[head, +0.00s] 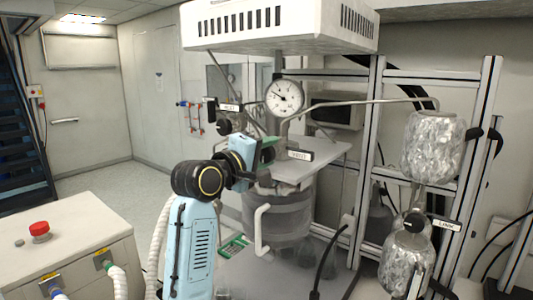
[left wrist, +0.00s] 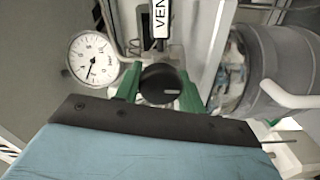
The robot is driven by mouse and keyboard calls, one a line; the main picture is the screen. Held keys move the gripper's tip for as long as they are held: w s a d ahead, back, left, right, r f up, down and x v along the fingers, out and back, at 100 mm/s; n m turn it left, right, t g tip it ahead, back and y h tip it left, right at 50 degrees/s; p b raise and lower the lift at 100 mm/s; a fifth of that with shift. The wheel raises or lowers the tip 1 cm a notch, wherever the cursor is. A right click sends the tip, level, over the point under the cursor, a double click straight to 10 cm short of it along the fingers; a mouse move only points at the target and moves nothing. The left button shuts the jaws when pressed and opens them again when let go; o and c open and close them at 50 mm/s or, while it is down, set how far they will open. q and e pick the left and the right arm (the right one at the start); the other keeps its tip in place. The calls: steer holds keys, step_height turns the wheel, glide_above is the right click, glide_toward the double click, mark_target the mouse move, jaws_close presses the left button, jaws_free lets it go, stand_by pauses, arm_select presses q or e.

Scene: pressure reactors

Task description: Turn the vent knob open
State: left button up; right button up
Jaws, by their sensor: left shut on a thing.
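The vent knob (left wrist: 160,85) is a round black knob with a pale line on its face, seen in the left wrist view below a label (left wrist: 160,18) reading "VEN", its end cut off. The line lies roughly horizontal in that view, right of the knob's middle. My left gripper (left wrist: 158,92) is shut on the knob, with one green finger on each side. In the head view my left gripper (head: 264,153) reaches the reactor top from the left, and the knob is hidden there. My right gripper does not show.
A round pressure gauge (head: 284,97) stands just above my left gripper. The grey reactor vessel (head: 278,213) with a white handle (head: 260,230) is below. A metal frame (head: 370,150) with foil-wrapped vessels (head: 433,147) is at right. A cart with a red button (head: 39,230) stands front left.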

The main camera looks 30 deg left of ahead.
arm_select(q)
steer(key=shift+n, duration=0.6)
steer(key=o, duration=1)
steer(key=shift+c, duration=0.2)
steer(key=s+a+b, duration=0.1)
steer(key=s+b, duration=0.2)
steer(key=s, duration=1)
steer(key=shift+s, duration=0.2)
